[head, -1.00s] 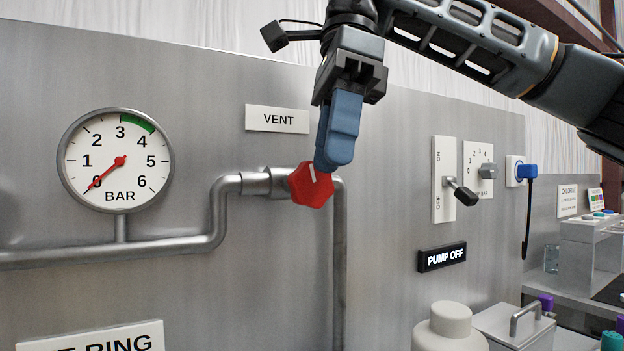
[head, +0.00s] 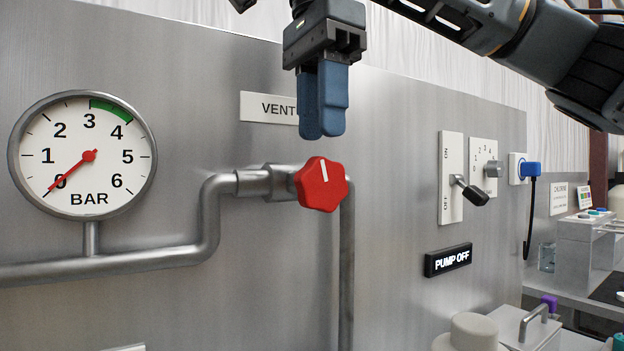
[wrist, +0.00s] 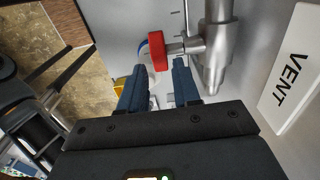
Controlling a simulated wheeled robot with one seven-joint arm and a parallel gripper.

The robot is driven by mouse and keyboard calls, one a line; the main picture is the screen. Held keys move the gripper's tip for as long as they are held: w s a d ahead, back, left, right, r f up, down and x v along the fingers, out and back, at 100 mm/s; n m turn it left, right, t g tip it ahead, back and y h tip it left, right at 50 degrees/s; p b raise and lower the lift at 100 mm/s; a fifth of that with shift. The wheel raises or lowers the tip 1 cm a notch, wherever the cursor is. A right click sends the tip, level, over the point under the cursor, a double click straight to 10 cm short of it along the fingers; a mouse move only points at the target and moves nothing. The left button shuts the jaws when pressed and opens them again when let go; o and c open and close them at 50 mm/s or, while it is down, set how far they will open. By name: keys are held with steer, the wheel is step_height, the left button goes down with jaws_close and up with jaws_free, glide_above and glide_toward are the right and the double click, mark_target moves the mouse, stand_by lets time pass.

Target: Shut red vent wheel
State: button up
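The red vent wheel (head: 322,186) sits on the end of the pipe fitting below the VENT label (head: 268,107). Its white mark points almost straight up. In the wrist view the wheel (wrist: 157,52) shows edge-on, just beyond and between my fingertips. My gripper (head: 323,133) hangs above the wheel in the head view, fingers pointing down, apart from it. The wrist view shows my gripper (wrist: 160,70) open, with a gap between the two blue fingers and nothing held.
The pressure gauge (head: 85,155) at left has its needle near 0. The pipe (head: 130,252) runs below it. A switch lever (head: 472,190), a dial (head: 492,168) and a blue plug (head: 530,169) are to the right. A sign (head: 448,260) reads PUMP OFF.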

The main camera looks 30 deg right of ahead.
mark_target(322, 213)
step_height(322, 213, down, 8)
steer(key=shift+r, duration=0.25)
steer(key=shift+c, duration=0.3)
